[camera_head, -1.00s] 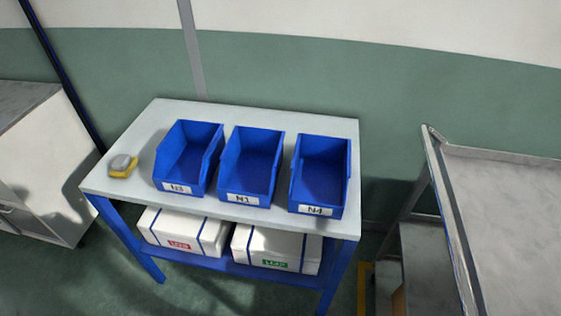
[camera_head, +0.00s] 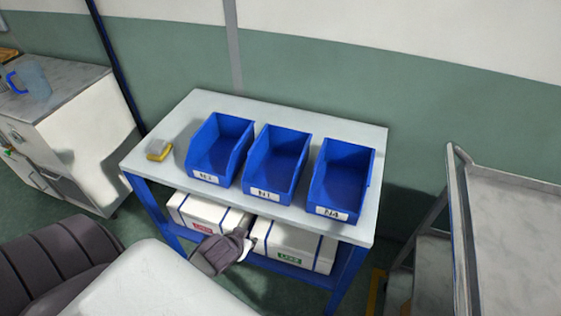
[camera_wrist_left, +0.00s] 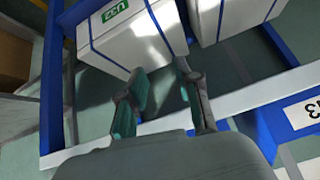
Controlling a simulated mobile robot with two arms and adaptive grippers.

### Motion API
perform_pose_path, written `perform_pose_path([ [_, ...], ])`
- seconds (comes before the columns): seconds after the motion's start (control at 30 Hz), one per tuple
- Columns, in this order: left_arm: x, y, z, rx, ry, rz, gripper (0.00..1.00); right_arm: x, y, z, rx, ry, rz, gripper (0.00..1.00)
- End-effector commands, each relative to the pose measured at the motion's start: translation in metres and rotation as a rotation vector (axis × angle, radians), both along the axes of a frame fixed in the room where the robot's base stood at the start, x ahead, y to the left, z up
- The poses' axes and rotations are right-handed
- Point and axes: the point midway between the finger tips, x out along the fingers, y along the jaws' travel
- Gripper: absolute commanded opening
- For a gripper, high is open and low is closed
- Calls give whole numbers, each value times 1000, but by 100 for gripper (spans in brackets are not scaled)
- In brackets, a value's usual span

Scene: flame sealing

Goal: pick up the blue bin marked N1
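The blue bin marked N1 (camera_head: 275,163) stands upright and open-topped in the middle of three blue bins on the table, its white label facing front. My left gripper (camera_head: 243,240) is in front of the table, below and to the left of N1, over the white boxes on the lower shelf. In the left wrist view its two fingers (camera_wrist_left: 165,90) are apart with nothing between them. My right gripper is not in view.
A left bin (camera_head: 219,151) and the N4 bin (camera_head: 342,180) flank N1 closely. A grey and yellow item (camera_head: 158,149) lies on the table's left. Strapped white boxes (camera_head: 295,243) sit on the lower shelf. A metal cart (camera_head: 510,230) stands right, a cabinet with a blue jug (camera_head: 37,80) left.

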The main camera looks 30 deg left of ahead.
Motion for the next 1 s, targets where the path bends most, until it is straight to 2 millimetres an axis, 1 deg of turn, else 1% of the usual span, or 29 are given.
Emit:
perform_pose_path([
  [0.03,21,22,38,18,-92,24,33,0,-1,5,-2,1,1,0],
  [0.07,31,32,56,19,-141,38,33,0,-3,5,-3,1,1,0],
  [0.1,43,42,80,18,-205,52,33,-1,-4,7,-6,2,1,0],
  [0.17,59,54,113,13,-295,67,33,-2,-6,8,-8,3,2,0],
  [0.2,68,61,134,11,-349,73,33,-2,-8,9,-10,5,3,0],
  [0.3,83,72,174,-1,-452,81,33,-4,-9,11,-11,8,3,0],
  [0.4,92,77,195,-11,-510,80,33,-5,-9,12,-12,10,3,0],
  [0.5,105,81,199,-15,-530,81,33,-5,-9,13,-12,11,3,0],
  [0.57,115,83,195,-15,-531,82,33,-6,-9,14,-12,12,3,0],
  [0.7,141,90,184,-14,-529,82,33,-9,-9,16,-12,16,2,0],
  [0.8,156,93,177,-14,-529,82,33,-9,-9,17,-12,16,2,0],
  [0.9,165,95,171,-15,-527,81,33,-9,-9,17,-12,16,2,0],
  [1.0,170,97,169,-15,-528,80,33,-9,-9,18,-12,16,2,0],
])
